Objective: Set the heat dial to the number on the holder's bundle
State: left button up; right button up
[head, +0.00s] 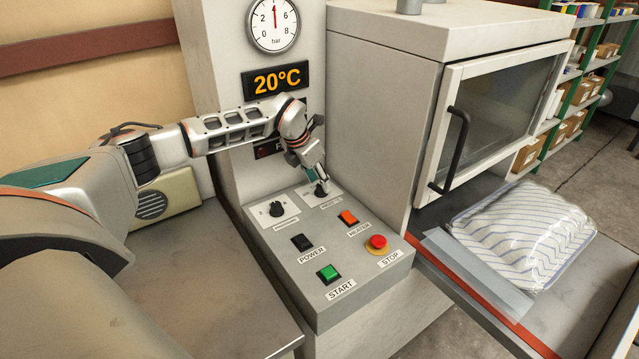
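My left gripper (318,178) points down at the right-hand dial (321,191) on the top of the grey control panel (365,272). Its fingertips are at the dial's knob and partly cover it. I cannot tell whether they are closed on it. The dial's scale and label are too small to read, and its pointer is hidden. A second black dial (277,209) sits to the left and is free. A display (275,81) above reads 20°C. No number on a bundle can be read in this view. My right gripper is out of view.
The panel has a black POWER switch (301,242), orange HEATER switch (348,217), green START button (328,274) and red STOP button (378,242). A pressure gauge (273,24) is above. A striped pillow in clear film (525,234) lies below a windowed door (500,108).

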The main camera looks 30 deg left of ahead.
pick_arm(q)
jog(key=v, duration=1)
jog(key=shift+s, duration=0.15)
